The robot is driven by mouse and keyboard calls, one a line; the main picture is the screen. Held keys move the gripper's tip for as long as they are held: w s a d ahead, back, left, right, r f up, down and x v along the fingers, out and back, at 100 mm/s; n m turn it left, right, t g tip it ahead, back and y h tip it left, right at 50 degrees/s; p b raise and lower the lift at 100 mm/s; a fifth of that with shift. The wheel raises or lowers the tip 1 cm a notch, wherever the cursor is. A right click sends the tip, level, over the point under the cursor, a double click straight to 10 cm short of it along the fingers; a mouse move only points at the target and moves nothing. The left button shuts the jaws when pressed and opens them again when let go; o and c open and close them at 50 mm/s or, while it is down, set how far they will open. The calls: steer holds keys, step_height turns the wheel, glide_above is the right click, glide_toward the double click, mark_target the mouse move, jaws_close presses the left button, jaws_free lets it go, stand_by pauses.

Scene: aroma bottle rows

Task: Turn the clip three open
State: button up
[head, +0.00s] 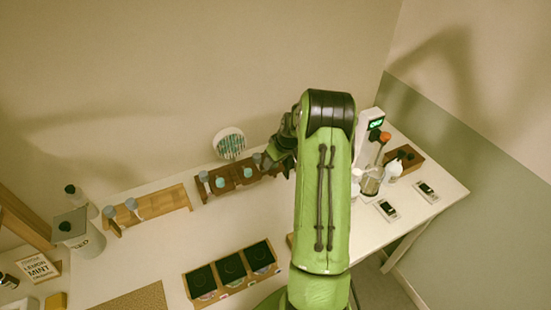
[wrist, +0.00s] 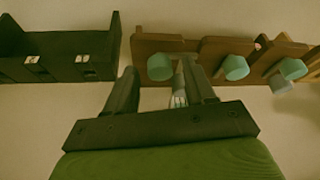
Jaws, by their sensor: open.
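A dark brown wooden rack (head: 232,185) stands against the back wall, with teal round clips on its front and grey-capped bottles. In the wrist view the rack (wrist: 205,47) carries a teal clip (wrist: 160,66) at left, a second teal clip (wrist: 235,67) in the middle and a third teal clip (wrist: 292,68) at right, above a grey cap (wrist: 282,85). No number marks clip three. My gripper (wrist: 159,72) is open, its fingers either side of the left clip; contact cannot be told. A thin pale grey piece (wrist: 179,90) shows between the fingers. My arm hides the rack's right end in the head view.
A black open holder (wrist: 60,58) lies left of the rack in the wrist view. A light wooden rack (head: 160,203) with grey-capped bottles stands left of the brown rack. A dark-bottomed tray (head: 232,272) sits at the front. The white tabletop (head: 200,235) between them is clear.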

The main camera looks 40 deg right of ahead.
jaws_close()
steer(key=shift+m+b, duration=0.4)
steer(key=shift+b, duration=0.1)
steer(key=m+b, duration=0.1)
steer(key=m+h+b, duration=0.1)
steer(key=m, duration=0.1)
steer(key=shift+w+a+f+h+b, duration=0.1)
steer(key=shift+a+f+h+b, duration=0.05)
steer(key=shift+h+b, duration=0.2)
steer(key=m+h+b, duration=0.1)
steer(key=m, duration=0.1)
steer(key=m+g+b, duration=0.1)
steer(key=m, duration=0.2)
steer(key=shift+a+h+b, duration=0.2)
steer(key=shift+h+b, duration=0.15)
steer(key=shift+b, duration=0.05)
steer(key=m+g, duration=0.1)
steer(key=m, duration=0.1)
steer(key=m+b, duration=0.1)
steer(key=m, duration=0.1)
steer(key=shift+w+m+g+h, duration=0.15)
steer(key=shift+m+g+h, duration=0.25)
steer(key=m, duration=0.2)
steer(key=m+g, duration=0.1)
steer(key=m, duration=0.1)
steer(key=shift+r+g, duration=0.2)
steer(key=shift+g, duration=0.1)
steer(key=shift+m, duration=0.3)
